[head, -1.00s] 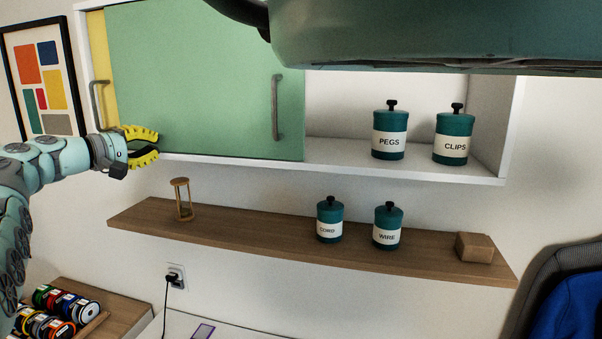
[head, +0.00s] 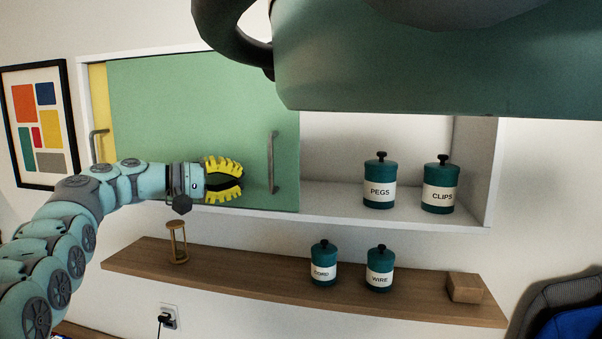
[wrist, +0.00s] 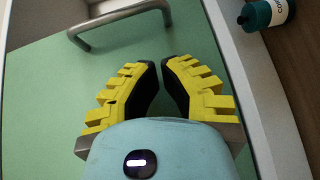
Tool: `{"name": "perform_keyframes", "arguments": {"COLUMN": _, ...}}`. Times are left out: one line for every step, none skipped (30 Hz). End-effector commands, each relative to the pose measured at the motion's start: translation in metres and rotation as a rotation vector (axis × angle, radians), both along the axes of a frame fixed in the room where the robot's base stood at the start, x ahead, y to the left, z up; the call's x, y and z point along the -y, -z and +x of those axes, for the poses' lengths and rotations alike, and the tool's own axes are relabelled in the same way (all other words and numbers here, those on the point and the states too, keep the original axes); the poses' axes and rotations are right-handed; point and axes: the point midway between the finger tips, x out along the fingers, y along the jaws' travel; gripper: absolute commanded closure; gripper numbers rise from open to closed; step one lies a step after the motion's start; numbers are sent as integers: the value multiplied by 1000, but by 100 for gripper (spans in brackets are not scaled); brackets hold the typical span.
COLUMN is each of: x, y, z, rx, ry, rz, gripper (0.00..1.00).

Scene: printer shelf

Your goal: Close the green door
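The green door (head: 190,100) is a sliding panel covering the middle of the white wall cabinet. Its grey bar handle (head: 272,162) stands upright near its right edge. The cabinet's right part is uncovered. My gripper (head: 241,181), with yellow ridged fingers, is in front of the door's lower part, left of the handle and pointing right. In the wrist view my gripper (wrist: 161,62) shows a gap between its fingers and nothing held. The handle (wrist: 115,20) lies beyond the fingertips there, apart from them.
A yellow panel (head: 100,108) shows at the cabinet's left. The PEGS jar (head: 379,185) and CLIPS jar (head: 440,188) stand in the uncovered part. Below, a wooden shelf (head: 220,268) holds an hourglass (head: 177,243), the CORD jar (head: 323,265), the WIRE jar (head: 379,268) and a block (head: 464,287).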

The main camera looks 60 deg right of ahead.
Motion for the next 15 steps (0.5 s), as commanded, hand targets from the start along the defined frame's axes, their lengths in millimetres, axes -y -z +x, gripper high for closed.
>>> {"name": "perform_keyframes", "arguments": {"x": 10, "y": -7, "z": -8, "rx": -3, "ry": 7, "rz": 1, "gripper": 100}}
{"name": "perform_keyframes", "arguments": {"x": 13, "y": -5, "z": -10, "rx": -1, "ry": 5, "rz": 1, "gripper": 100}}
{"name": "perform_keyframes", "arguments": {"x": 11, "y": -2, "z": -12, "rx": 0, "ry": 4, "rz": 1, "gripper": 100}}
{"name": "perform_keyframes", "arguments": {"x": 11, "y": -1, "z": -14, "rx": 0, "ry": 4, "rz": 2, "gripper": 100}}
{"name": "perform_keyframes", "arguments": {"x": 12, "y": 0, "z": -16, "rx": -2, "ry": 4, "rz": 3, "gripper": 100}}
{"name": "perform_keyframes", "arguments": {"x": 12, "y": 0, "z": -18, "rx": 0, "ry": 4, "rz": 2, "gripper": 100}}
{"name": "perform_keyframes", "arguments": {"x": 13, "y": -1, "z": -20, "rx": 1, "ry": 3, "rz": 0, "gripper": 100}}
{"name": "perform_keyframes", "arguments": {"x": 13, "y": -1, "z": -22, "rx": 2, "ry": 2, "rz": -1, "gripper": 100}}
{"name": "perform_keyframes", "arguments": {"x": 13, "y": -1, "z": -25, "rx": -1, "ry": 1, "rz": -2, "gripper": 100}}
{"name": "perform_keyframes", "arguments": {"x": 14, "y": 0, "z": -26, "rx": -2, "ry": -1, "rz": -1, "gripper": 100}}
{"name": "perform_keyframes", "arguments": {"x": 15, "y": 0, "z": -29, "rx": -3, "ry": 2, "rz": 0, "gripper": 100}}
{"name": "perform_keyframes", "arguments": {"x": 15, "y": 0, "z": -31, "rx": -1, "ry": 2, "rz": -1, "gripper": 100}}
{"name": "perform_keyframes", "arguments": {"x": 16, "y": 0, "z": -33, "rx": 0, "ry": 2, "rz": -1, "gripper": 100}}
{"name": "perform_keyframes", "arguments": {"x": 16, "y": 1, "z": -35, "rx": 1, "ry": 2, "rz": -2, "gripper": 100}}
{"name": "perform_keyframes", "arguments": {"x": 17, "y": 2, "z": -37, "rx": 0, "ry": 2, "rz": -1, "gripper": 100}}
